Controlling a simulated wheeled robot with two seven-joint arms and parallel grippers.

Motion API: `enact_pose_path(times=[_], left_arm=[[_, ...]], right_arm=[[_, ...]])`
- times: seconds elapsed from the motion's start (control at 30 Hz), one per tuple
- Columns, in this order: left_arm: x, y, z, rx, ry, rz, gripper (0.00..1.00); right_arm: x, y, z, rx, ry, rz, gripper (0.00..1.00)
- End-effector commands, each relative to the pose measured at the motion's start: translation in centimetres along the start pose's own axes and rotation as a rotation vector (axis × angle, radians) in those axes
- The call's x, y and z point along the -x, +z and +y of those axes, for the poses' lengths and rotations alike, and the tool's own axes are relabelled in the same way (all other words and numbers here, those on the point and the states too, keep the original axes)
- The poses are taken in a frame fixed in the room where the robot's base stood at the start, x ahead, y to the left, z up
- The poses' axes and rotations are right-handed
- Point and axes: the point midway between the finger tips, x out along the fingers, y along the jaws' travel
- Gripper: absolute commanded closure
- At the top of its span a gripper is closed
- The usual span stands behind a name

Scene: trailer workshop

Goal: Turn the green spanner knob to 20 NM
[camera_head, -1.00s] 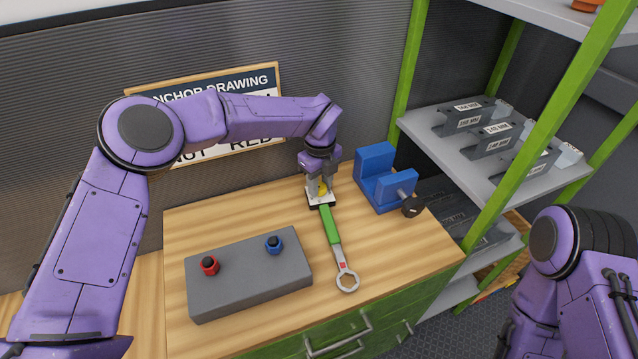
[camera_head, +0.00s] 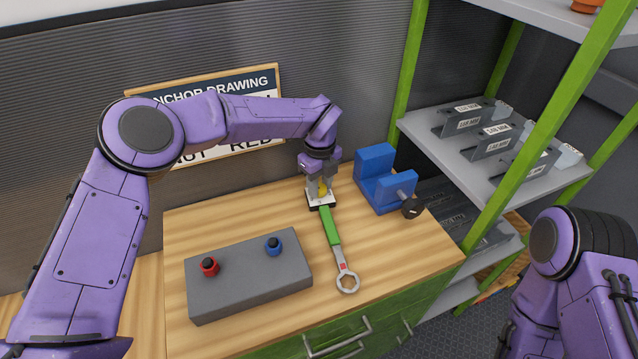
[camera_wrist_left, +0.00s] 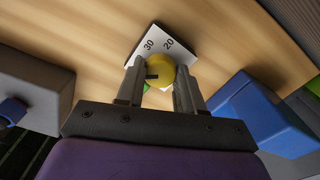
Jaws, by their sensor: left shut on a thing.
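The green spanner (camera_head: 333,229) lies on the wooden bench, its ring end toward the front edge. At its far end is a white dial plate (camera_head: 314,204) with a yellow knob (camera_head: 322,189). In the left wrist view the yellow knob (camera_wrist_left: 159,70) has a dark pointer mark on its left side, and the plate (camera_wrist_left: 150,45) shows 30 and 20. My left gripper (camera_head: 320,187) points down over the dial. Its fingers (camera_wrist_left: 160,88) are shut on the knob, one on each side. My right gripper is out of view; only part of that arm shows.
A grey block (camera_head: 250,285) with a red and a blue knob-like piece stands at left on the bench. A blue vise (camera_head: 375,180) stands close to the right of my left gripper. A green-framed shelf (camera_head: 480,165) with grey brackets is at right.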

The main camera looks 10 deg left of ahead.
Motion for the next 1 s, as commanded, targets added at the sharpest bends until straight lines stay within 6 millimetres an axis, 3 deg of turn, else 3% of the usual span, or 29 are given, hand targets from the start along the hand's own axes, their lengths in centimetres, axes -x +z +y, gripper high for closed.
enact_pose_path(times=[0.2, 0.23, 0.3, 0.67, 1.0], left_arm=[[0.1, 0.0, 0.0, 0.000, -0.002, 0.000, 0.94], [0.1, 0.0, 0.0, 0.000, -0.002, 0.000, 0.57], [0.1, 0.0, 0.0, 0.000, -0.001, 0.000, 0.37], [0.7, 0.0, -0.1, 0.001, -0.002, -0.001, 0.37], [8.2, -0.1, 0.0, 0.001, -0.005, -0.001, 0.37]], right_arm=[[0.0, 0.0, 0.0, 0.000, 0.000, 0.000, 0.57], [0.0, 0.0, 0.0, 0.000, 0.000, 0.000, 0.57], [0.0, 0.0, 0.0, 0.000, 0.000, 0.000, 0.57], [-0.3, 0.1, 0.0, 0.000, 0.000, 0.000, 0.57], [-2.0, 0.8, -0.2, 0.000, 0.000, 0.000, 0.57]])
